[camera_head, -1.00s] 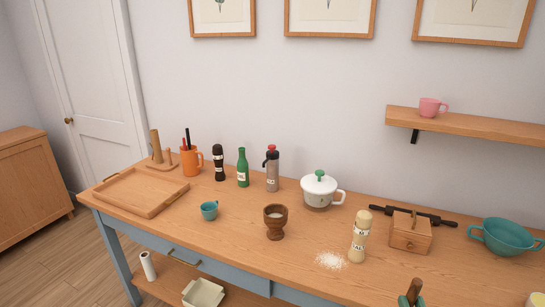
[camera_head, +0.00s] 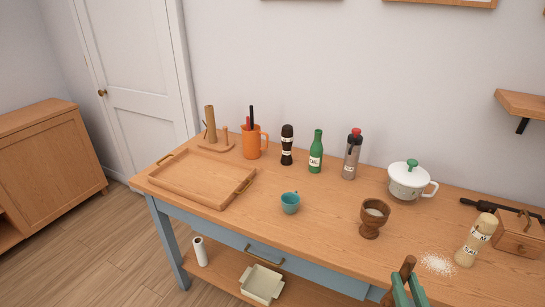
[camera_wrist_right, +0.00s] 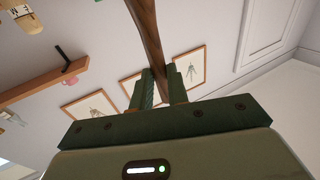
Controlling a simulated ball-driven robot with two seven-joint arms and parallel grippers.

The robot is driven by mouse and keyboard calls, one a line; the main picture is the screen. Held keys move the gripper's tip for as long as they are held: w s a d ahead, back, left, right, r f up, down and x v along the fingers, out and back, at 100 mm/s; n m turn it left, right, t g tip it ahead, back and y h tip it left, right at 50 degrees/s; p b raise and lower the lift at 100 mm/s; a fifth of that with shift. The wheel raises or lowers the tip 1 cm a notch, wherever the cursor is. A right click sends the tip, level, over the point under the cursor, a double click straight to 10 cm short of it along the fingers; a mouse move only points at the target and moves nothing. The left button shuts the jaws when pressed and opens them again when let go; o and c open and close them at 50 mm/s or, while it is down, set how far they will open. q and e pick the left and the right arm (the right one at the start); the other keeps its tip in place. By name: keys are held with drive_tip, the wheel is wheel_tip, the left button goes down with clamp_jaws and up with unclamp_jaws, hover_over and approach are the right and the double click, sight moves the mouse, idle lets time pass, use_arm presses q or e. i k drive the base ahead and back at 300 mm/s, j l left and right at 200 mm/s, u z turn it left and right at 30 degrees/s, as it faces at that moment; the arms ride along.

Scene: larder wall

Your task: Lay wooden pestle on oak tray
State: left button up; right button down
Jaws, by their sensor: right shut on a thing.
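The oak tray (camera_head: 200,180) lies empty at the left end of the table, with a handle at each end. My right gripper (camera_head: 406,287) is at the bottom edge of the head view, shut on the wooden pestle (camera_head: 404,268). It is well to the right of the tray and nearer to me. In the right wrist view the pestle (camera_wrist_right: 149,35) stands between the two green fingers of the gripper (camera_wrist_right: 161,85), its far end running out of the picture top. My left gripper is not in view.
A teal cup (camera_head: 290,203) and a wooden mortar (camera_head: 371,219) stand between gripper and tray. Behind are an orange jug (camera_head: 253,143), pepper mill (camera_head: 287,146), green bottle (camera_head: 316,153), grey bottle (camera_head: 352,156) and white pot (camera_head: 408,181).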

sight(195, 183)
drive_tip(key=i+j, duration=0.15)
drive_tip(key=j, duration=0.25)
drive_tip(key=i+j+u, duration=0.1)
drive_tip(key=j, duration=0.3)
drive_tip(key=i+j, duration=0.2)
drive_tip(key=j, duration=0.2)
drive_tip(key=i+j, duration=0.15)
drive_tip(key=j, duration=0.25)
drive_tip(key=i+j+u, duration=0.1)
drive_tip(key=j, duration=0.25)
drive_tip(key=i+j, duration=0.2)
drive_tip(key=j, duration=0.2)
drive_tip(key=i+j, duration=0.15)
drive_tip(key=j, duration=0.2)
drive_tip(key=i+j+u, duration=0.1)
drive_tip(key=j, duration=0.3)
drive_tip(key=i, duration=0.1)
